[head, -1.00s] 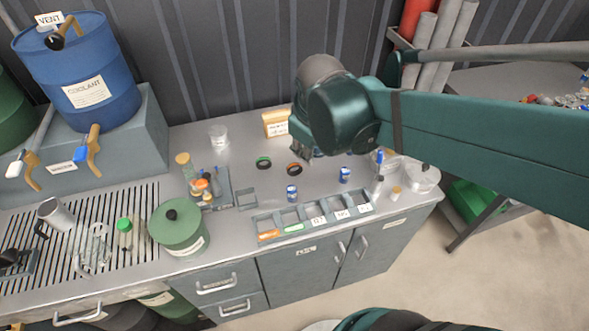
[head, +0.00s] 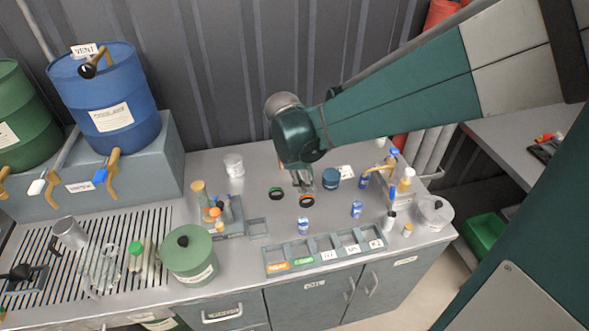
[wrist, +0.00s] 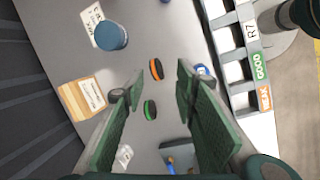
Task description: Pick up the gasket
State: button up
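Two small dark rings that look like gaskets lie flat and apart on the grey bench top. One has a green band (head: 276,193) and the other an orange band (head: 306,200). In the wrist view the orange-banded ring (wrist: 156,69) and the green-banded ring (wrist: 150,109) both show between my spread fingers, farther off on the bench. My gripper (head: 303,184) points down above the bench, just behind the orange-banded ring in the head view. In the wrist view my gripper (wrist: 158,82) is open and empty.
A compartment tray (head: 325,251) with labels, one orange and one green "GOOD", lies along the front edge. Small blue cans (head: 303,226) (head: 356,209) stand nearby. A blue canister (head: 331,178) stands right of my gripper. Bottles (head: 205,205) and a green pot (head: 189,255) stand left.

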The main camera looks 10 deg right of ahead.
aim_at(305, 197)
jog(key=w+a+f+n+g+h, duration=0.1)
jog(key=w+f+n, duration=0.3)
jog(key=f, duration=0.4)
jog(key=shift+a+g+h+p, duration=0.3)
jog(key=shift+a+p, duration=0.05)
jog(key=shift+a, duration=0.15)
jog(key=shift+w+f, duration=0.1)
jog(key=shift+x, duration=1.25)
jog(key=shift+b+x, duration=0.35)
jog(key=shift+x, duration=2.3)
jog(key=shift+d, duration=0.2)
jog(key=shift+c, duration=0.2)
